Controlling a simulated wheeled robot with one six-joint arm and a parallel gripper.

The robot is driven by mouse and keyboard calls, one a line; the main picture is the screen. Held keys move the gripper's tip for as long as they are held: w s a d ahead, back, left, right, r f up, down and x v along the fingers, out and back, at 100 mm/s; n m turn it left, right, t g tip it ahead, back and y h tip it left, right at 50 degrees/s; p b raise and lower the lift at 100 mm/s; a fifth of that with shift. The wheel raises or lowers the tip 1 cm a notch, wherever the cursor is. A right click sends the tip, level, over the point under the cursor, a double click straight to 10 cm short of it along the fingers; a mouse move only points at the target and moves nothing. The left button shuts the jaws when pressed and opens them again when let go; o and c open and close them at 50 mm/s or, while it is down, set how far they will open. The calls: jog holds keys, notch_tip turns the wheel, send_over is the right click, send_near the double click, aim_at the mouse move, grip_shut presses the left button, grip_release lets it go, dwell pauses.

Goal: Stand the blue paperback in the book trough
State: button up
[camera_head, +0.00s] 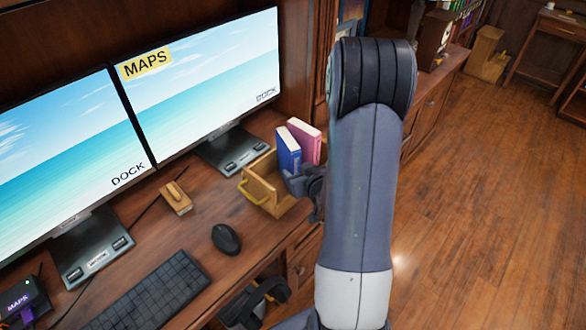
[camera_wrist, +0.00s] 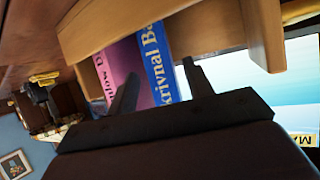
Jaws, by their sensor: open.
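The blue paperback (camera_head: 288,149) stands upright at the wooden book trough (camera_head: 258,193), its lower part hidden. It also shows in the wrist view (camera_wrist: 157,66), with large pale lettering on its spine. A pink book (camera_head: 306,138) stands right beside it, also seen in the wrist view (camera_wrist: 122,62). My gripper (camera_head: 302,182) is low in front of the books, partly hidden by my arm. In the wrist view my gripper (camera_wrist: 162,72) has its two fingers spread, with the books' spines showing between and beyond them. I cannot tell whether a finger touches the blue paperback.
Two monitors (camera_head: 205,80) stand behind the trough. A small wooden box (camera_head: 175,197), a mouse (camera_head: 226,239) and a keyboard (camera_head: 150,294) lie on the desk to the left. A headset (camera_head: 255,300) hangs at the desk's front. The floor (camera_head: 480,200) at the right is clear.

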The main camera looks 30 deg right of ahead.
jog(key=v, duration=0.7)
